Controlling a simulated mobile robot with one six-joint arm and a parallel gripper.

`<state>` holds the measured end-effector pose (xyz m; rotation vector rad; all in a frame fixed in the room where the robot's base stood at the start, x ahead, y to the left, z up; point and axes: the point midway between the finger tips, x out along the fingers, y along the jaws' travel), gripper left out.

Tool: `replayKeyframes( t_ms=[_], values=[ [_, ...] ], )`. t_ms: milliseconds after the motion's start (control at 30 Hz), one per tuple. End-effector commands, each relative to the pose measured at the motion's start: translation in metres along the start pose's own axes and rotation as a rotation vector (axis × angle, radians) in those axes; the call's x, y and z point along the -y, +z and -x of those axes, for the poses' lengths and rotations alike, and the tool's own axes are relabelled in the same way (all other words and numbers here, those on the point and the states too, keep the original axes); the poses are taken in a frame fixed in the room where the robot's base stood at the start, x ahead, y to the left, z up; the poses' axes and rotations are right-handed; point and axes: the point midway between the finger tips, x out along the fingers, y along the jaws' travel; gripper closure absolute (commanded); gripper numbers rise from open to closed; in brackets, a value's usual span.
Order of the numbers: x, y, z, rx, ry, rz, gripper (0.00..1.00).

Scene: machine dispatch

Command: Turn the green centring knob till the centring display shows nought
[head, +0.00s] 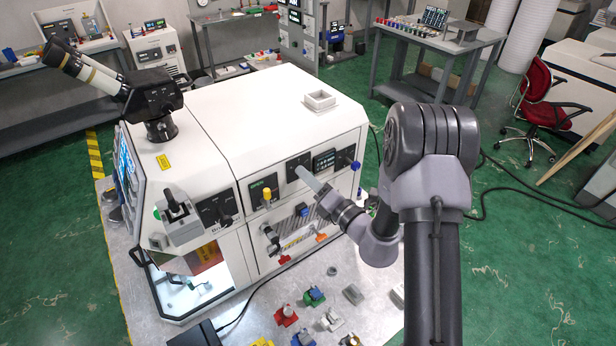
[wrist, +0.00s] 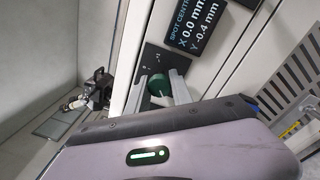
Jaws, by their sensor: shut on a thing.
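The green centring knob (wrist: 158,84) sits on a dark plate on the machine's front in the wrist view. My gripper (wrist: 162,87) is shut on it, one grey finger on each side. The centring display (wrist: 197,25) is just beyond the knob and reads X 0.0 mm and Y -0.4 mm; its title is cut off. In the head view the display (head: 325,159) is small on the white machine's front, and my gripper (head: 308,180) reaches the panel to its left. There my gripper hides the knob.
On the white machine (head: 250,110), a dark blue knob (head: 355,165) is right of the display and a yellow knob (head: 267,194) is to the left, under a green OPEN sign. Several small coloured parts lie on the grey table (head: 350,322) below. A grey square tray (head: 320,101) sits on top.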

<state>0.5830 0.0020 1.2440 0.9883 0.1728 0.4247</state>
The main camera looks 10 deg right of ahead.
Motion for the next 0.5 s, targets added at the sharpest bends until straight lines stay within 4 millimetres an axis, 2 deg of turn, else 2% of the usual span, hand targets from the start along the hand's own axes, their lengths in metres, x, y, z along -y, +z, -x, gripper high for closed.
replayKeyframes(
  t_ms=[200, 233, 300, 333, 500],
  values=[
    [0.0003, 0.0, 0.0001, 0.0, 0.0, 0.001, 1.0],
    [0.0003, 0.0, 0.0001, 0.0, -0.001, 0.001, 0.69],
    [0.0002, 0.0, 0.0001, 0.0, -0.001, 0.001, 0.56],
    [0.0002, 0.0, 0.0001, 0.0, 0.0, 0.001, 0.52],
    [0.0001, 0.0, 0.0, 0.0, 0.0, 0.001, 0.52]
  ],
)
